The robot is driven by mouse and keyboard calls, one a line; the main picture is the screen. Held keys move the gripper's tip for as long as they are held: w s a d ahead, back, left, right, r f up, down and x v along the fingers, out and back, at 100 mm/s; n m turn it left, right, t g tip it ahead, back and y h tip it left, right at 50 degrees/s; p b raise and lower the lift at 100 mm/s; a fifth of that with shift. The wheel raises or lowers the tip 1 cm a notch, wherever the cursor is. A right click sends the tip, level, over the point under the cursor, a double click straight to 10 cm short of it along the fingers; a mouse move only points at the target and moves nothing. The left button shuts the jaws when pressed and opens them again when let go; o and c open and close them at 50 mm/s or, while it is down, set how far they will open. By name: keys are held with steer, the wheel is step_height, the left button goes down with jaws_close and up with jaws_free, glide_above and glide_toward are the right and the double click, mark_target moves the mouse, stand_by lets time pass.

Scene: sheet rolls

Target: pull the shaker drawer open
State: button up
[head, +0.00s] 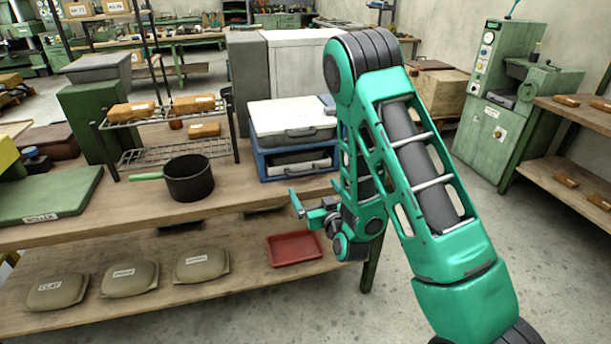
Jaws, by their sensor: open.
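A blue-framed unit (262,163) stands on the wooden bench near its right end. A white case (291,117) with a dark latch handle sits on top of the unit. My gripper (303,210) is open and empty, in front of the bench edge, below the drawer and apart from it. My arm hides the unit's right side.
A black pot (188,179) with a green handle stands on the bench, left of the unit. A wire rack (170,150) holds tan packages. A red tray (294,248) and several sacks (202,264) lie on the lower shelf. Bench surface before the unit is clear.

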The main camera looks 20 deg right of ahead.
mark_target(303, 173)
steer(key=shift+m+t+h, duration=0.3)
steer(key=shift+m+t, duration=0.1)
steer(key=shift+t, duration=0.1)
steer(key=w, duration=0.6)
steer(key=w+a, duration=0.1)
steer(key=w, duration=0.3)
